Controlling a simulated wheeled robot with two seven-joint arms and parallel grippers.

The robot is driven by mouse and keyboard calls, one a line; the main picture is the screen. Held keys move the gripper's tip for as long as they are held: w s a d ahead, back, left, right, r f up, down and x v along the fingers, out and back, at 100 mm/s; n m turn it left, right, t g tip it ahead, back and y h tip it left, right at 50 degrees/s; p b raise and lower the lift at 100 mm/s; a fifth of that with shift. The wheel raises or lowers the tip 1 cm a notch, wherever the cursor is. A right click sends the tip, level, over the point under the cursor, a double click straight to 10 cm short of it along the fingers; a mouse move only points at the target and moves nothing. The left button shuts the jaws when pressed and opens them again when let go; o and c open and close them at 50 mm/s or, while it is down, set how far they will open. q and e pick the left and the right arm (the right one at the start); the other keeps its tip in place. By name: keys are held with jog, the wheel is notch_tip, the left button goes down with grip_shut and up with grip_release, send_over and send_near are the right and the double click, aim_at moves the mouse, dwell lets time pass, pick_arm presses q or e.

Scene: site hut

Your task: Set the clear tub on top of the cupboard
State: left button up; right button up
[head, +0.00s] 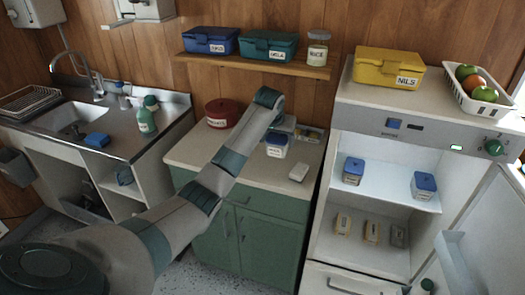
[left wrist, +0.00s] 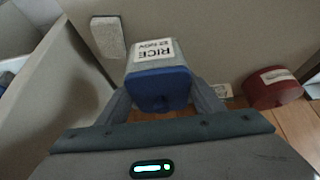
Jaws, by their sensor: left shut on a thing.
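The clear tub (head: 277,149) has a blue lid and a white label. In the left wrist view the tub (left wrist: 160,78) sits between my fingers, and its label reads RICE. My left gripper (head: 279,131) is shut on it, partly hidden behind my wrist in the head view. The tub looks upright over the beige top of the green cupboard (head: 245,162). I cannot tell whether its base touches the top. My right gripper is in neither view.
On the cupboard top are a red round tin (head: 222,113) and a pale block (head: 298,172). A wooden shelf (head: 255,67) with boxes and a jar hangs above. The open fridge (head: 325,205) stands close on the right. The front left of the top is clear.

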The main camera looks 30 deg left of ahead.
pick_arm(q)
jog(key=a+f, duration=0.1)
jog(key=a, duration=0.1)
jog(key=a+f+p, duration=0.1)
jog(key=a, duration=0.1)
jog(key=a+f+p, duration=0.1)
jog(key=a, duration=0.1)
jog(key=shift+s+a+f, duration=0.15)
jog(key=shift+s+f, duration=0.25)
notch_tip(320, 180, down, 3)
jog(key=shift+f+p, duration=0.2)
jog(key=shift+p, duration=0.6)
jog(key=shift+f, duration=0.3)
jog(key=shift+f, duration=0.2)
jog(key=o, duration=1.2)
jog(key=shift+r, duration=0.2)
